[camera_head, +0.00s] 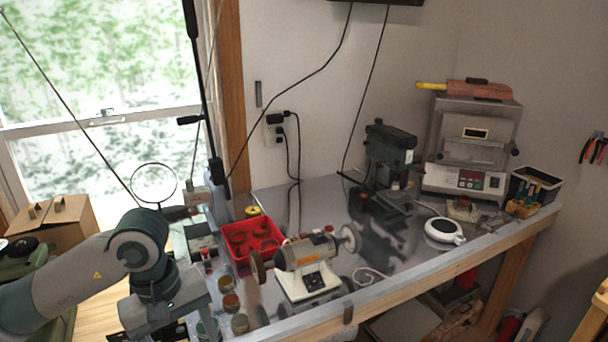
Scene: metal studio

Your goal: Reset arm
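My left arm comes in from the left and bends down at the wrist. My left gripper (168,322) is at the bottom edge, over the left end of the bench, beside several small jars. Its fingertips are cut off or hidden, so I cannot tell whether it is open or shut, and I see nothing held. My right gripper is not in view.
A metal-topped bench (395,278) runs along the wall. It carries a red bin (253,241), a bench grinder (305,262), a small drill press (390,165), a kiln (470,145) and a white round device (443,230). A cardboard box (55,225) stands left.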

